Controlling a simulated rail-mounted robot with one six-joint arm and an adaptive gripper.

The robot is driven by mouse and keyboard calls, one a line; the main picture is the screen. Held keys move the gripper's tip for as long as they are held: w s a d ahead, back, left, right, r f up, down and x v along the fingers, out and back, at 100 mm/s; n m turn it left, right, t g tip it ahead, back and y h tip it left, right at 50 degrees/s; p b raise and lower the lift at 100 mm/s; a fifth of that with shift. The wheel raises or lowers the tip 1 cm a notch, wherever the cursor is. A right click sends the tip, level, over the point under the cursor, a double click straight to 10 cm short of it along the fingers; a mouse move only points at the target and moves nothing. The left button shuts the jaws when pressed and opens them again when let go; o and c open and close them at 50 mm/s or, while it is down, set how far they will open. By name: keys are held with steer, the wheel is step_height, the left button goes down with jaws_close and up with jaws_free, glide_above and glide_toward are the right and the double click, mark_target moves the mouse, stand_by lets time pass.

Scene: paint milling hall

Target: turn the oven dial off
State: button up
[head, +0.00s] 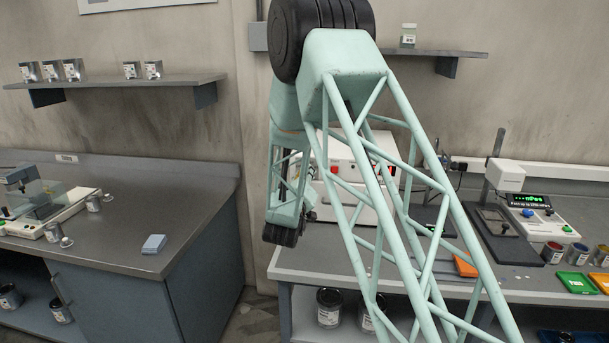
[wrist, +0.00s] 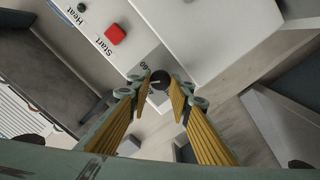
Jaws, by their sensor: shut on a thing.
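The oven is a white box (head: 352,205) on the right bench, partly hidden behind my arm in the head view. Its white front panel (wrist: 145,45) fills the upper part of the wrist view. The dark round dial (wrist: 158,79) sits on this panel, with a "60" mark beside it. My gripper (wrist: 160,90), with yellow ribbed fingers, is shut on the dial, one fingertip on each side. In the head view my arm hides most of the fingers and the dial.
A red button (wrist: 115,34) labelled "Start" and a "Heat" label are on the panel beside the dial. A scale with a green display (head: 530,202) and several paint cans stand on the right bench.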

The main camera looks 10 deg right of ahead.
steer(key=n+p, duration=0.2)
steer(key=n, duration=0.5)
steer(key=n+p, duration=0.2)
steer(key=n, duration=0.5)
steer(key=n+p, duration=0.2)
steer(key=n, duration=0.5)
steer(key=shift+f+n+p, duration=0.3)
steer(key=shift+p, duration=0.05)
stand_by(0.4)
steer(key=o, duration=0.8)
steer(key=shift+o, duration=0.2)
steer(key=shift+s, duration=0.1)
steer(key=v, duration=1.2)
